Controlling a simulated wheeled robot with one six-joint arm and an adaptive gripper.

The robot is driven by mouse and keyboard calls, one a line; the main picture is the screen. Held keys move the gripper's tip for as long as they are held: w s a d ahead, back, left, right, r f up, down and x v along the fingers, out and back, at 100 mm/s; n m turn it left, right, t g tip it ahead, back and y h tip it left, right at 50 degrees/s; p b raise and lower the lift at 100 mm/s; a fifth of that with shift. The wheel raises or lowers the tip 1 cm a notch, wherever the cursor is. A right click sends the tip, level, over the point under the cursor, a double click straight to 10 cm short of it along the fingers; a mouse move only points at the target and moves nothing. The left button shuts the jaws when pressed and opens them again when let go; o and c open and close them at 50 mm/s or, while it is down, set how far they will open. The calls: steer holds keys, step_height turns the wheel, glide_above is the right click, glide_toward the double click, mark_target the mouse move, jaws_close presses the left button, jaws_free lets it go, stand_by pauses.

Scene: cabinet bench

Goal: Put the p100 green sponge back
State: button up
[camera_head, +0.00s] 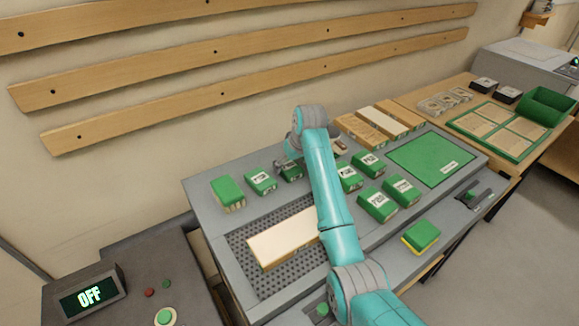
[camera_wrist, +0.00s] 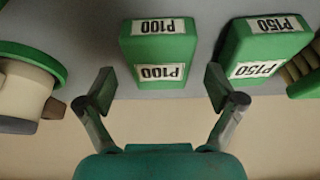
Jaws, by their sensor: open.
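The P100 green sponge (camera_wrist: 160,55) is a green block with white P100 labels, upside down in the wrist view. It stands on the grey bench top in front of my gripper (camera_wrist: 158,90), roughly centred between the open fingertips. No contact shows, and nothing is held. In the head view, the sponge (camera_head: 290,171) is in the back row, partly hidden by my gripper (camera_head: 286,161). The green P150 block (camera_wrist: 262,50) stands beside it, on the right in the wrist view.
A green-topped brush (camera_head: 228,192) stands at the row's left end. Several labelled green blocks (camera_head: 377,205) stand right of my arm. A pale board (camera_head: 284,238) lies on a perforated plate. A green mat (camera_head: 432,158) and a yellow-green sponge (camera_head: 421,237) are on the right. The wall is close behind.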

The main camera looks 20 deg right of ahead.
steer(key=v, duration=1)
